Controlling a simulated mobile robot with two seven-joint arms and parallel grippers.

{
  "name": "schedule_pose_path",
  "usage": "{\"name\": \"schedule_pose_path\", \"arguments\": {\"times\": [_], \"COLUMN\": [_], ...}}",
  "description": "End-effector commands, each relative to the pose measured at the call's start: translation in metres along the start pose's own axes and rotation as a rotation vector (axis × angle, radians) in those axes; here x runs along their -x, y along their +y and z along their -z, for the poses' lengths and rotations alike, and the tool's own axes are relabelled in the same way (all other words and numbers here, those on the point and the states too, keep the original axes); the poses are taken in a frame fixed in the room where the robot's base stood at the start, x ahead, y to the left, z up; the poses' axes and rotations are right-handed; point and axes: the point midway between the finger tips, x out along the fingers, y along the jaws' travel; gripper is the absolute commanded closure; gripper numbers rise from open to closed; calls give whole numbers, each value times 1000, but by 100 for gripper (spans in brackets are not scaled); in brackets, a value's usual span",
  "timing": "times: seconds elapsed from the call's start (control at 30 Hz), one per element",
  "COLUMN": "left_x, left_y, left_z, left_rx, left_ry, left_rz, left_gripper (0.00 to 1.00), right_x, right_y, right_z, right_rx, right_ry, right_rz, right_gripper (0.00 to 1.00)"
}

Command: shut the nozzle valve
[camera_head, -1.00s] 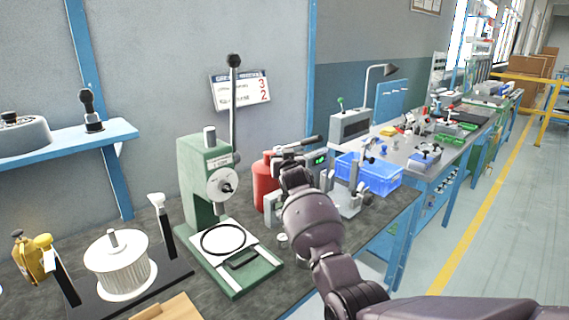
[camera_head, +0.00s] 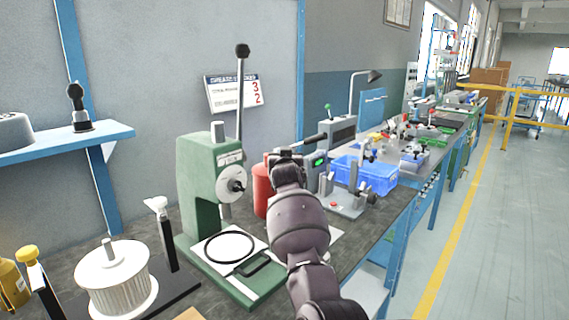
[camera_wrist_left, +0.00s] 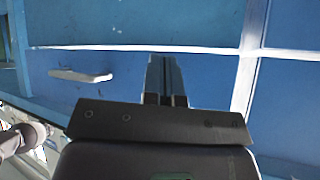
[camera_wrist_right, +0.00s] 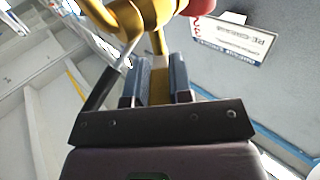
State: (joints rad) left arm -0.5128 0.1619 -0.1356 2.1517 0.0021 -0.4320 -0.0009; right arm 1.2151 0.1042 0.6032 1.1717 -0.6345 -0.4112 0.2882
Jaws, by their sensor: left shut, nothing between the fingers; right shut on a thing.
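My right gripper (camera_wrist_right: 160,82) is shut on a yellow stem of a brass-yellow fitting (camera_wrist_right: 135,18) in the right wrist view. I take this fitting for the nozzle valve; its setting cannot be told. A dark bar slants beside the left finger. In the head view my right gripper (camera_head: 287,158) is beside a red cylinder (camera_head: 262,190) and a grey box with a green display (camera_head: 318,162); it hides what it holds. My left gripper (camera_wrist_left: 167,80) is shut and empty before a blue panel in the left wrist view. It is outside the head view.
A green lever press (camera_head: 200,180) stands left of my right arm. A white ribbed drum (camera_head: 115,285) is at the front left. A blue bin (camera_head: 370,175) and a fixture (camera_head: 348,203) stand right of the gripper. The aisle to the right is clear.

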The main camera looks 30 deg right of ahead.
Motion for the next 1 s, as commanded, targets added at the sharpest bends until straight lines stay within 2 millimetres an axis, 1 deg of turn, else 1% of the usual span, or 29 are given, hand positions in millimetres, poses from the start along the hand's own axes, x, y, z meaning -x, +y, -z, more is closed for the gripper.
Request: {"name": "schedule_pose_path", "arguments": {"times": [0.03,0.33,0.4,0.6,0.77,1.0], "left_x": [-2,-9,-12,-18,-20,-25], "left_y": [0,3,4,6,8,9], "left_z": [-6,-28,-30,-29,-29,-20], "left_rx": [0,-4,-9,-30,-53,-77], "left_ry": [-12,-50,-53,-39,-34,-9], "left_rz": [-1,-6,-8,-14,-18,-21], "left_gripper": [100,100,100,100,100,100], "right_x": [-2,-3,-3,-4,-3,-2], "right_y": [-2,-6,-7,-9,-10,-11], "right_z": [5,3,2,1,3,6], "right_rx": [-2,0,1,2,0,-3], "right_ry": [14,13,12,9,10,11], "right_rz": [-9,-87,-106,-162,-200,-235], "right_gripper": [100,100,100,100,100,100]}}
